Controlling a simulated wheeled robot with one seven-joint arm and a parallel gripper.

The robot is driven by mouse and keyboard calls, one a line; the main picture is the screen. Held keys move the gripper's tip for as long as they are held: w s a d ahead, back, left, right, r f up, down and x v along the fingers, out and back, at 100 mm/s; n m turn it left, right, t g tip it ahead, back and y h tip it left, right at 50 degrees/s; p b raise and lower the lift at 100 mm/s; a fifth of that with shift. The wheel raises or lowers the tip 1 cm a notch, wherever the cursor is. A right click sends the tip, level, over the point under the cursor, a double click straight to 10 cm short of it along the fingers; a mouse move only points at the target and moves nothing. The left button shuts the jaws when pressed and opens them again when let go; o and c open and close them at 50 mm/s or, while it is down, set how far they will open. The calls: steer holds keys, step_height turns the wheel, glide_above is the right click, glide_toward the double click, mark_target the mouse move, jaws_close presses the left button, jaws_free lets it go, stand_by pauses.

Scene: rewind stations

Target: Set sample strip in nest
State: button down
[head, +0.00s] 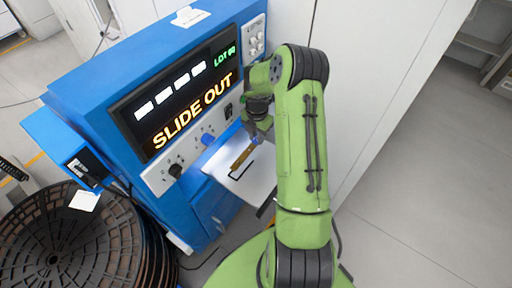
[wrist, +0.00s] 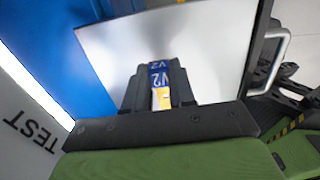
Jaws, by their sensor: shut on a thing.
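My gripper (head: 257,137) is shut on the sample strip (wrist: 160,82), which shows a blue part marked V2 and a yellow part between the dark fingers in the wrist view. In the head view my gripper is above the far part of a white slide-out tray (head: 262,178); the tray fills much of the wrist view as a pale plate (wrist: 220,50). A gold-brown bar (head: 242,157) with a dark outline beside it shows at the tray just below my fingers. I cannot tell whether this bar is part of the held strip or the nest. Contact with the tray is unclear.
The blue machine (head: 100,85) has a display (head: 185,92) reading SLIDE OUT, with knobs below it. A stack of dark reels (head: 60,240) stands at the lower left. A pale cabinet wall (head: 375,80) is close behind my arm. Grey floor (head: 430,200) is open at right.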

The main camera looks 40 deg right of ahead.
mark_target(257, 150)
steer(key=shift+f+b, duration=0.7)
steer(key=shift+f, duration=1.8)
steer(key=c, duration=0.9)
jaws_free()
steer(key=shift+c, duration=0.2)
steer(key=shift+r, duration=0.15)
